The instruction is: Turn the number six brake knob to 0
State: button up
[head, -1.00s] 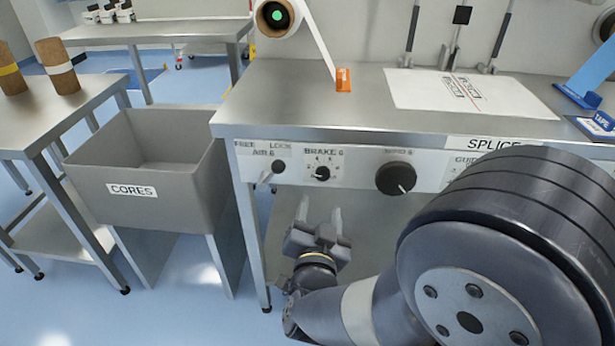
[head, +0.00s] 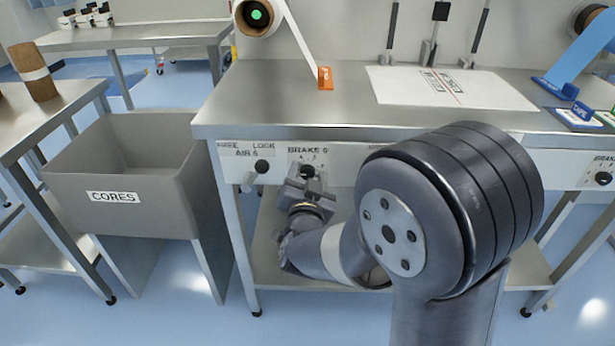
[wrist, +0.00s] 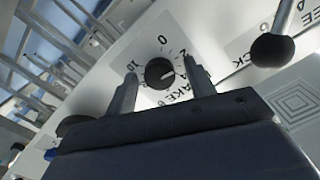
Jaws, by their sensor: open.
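The brake 6 knob (wrist: 160,73) is a small black round knob with a white mark, on a white panel with a printed number scale. In the wrist view the mark points right, away from the 0 above the knob. My gripper (wrist: 163,80) is open, with one finger to each side of the knob in the picture. I cannot tell whether the fingers touch it. In the head view my gripper (head: 308,170) is at the panel under the BRAKE 6 label (head: 307,150) and mostly hides the knob.
The AIR 6 lever (head: 261,167) with a black ball is just left of the knob; its ball (wrist: 272,50) also shows in the wrist view. A steel bench (head: 300,110) overhangs the panel. A grey CORES bin (head: 120,195) stands left. Another brake knob (head: 603,178) is far right.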

jog(key=c, duration=1)
jog(key=shift+n, duration=0.4)
jog(key=n+p, duration=0.1)
jog(key=n, duration=0.3)
jog(key=shift+n+p, duration=0.3)
jog(key=shift+p, duration=0.1)
jog(key=n+p, duration=0.1)
jog(key=n, duration=0.4)
jog(key=shift+p, duration=0.35)
jog(key=shift+n, duration=0.3)
jog(key=o, duration=1)
